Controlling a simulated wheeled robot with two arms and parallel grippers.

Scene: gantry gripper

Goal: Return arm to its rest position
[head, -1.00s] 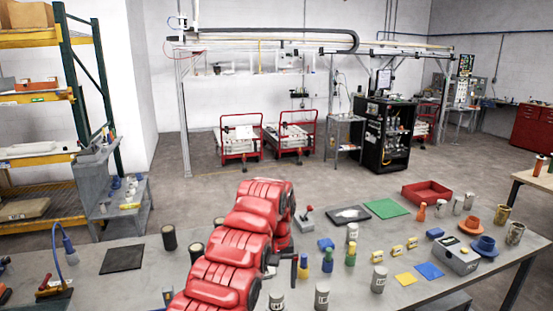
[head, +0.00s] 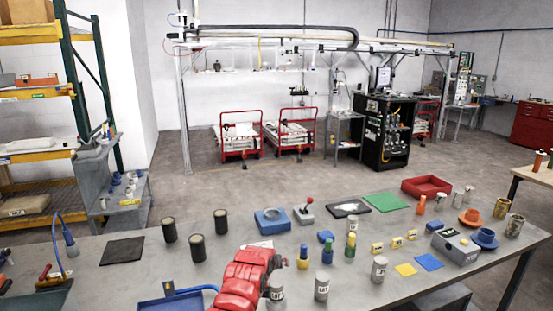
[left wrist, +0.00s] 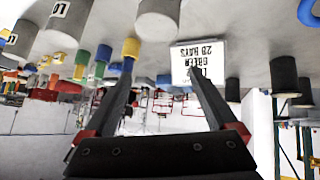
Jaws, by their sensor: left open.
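My left arm is red and comes in from the bottom edge of the head view, left of centre. My left gripper, seen in the left wrist view (left wrist: 162,66), has its two dark fingers spread apart with nothing gripped between them. The wrist picture is upside down. A white card with black print (left wrist: 198,62) shows beyond one fingertip, and it also shows in the head view (head: 258,245) just behind my arm. In the head view the gripper's fingers are mostly hidden by the arm. My right gripper is not in view.
The grey table (head: 130,280) carries several dark cylinders (head: 197,248), a blue holed block (head: 272,221) and a joystick box (head: 304,214). A blue tray (head: 172,305) lies left.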

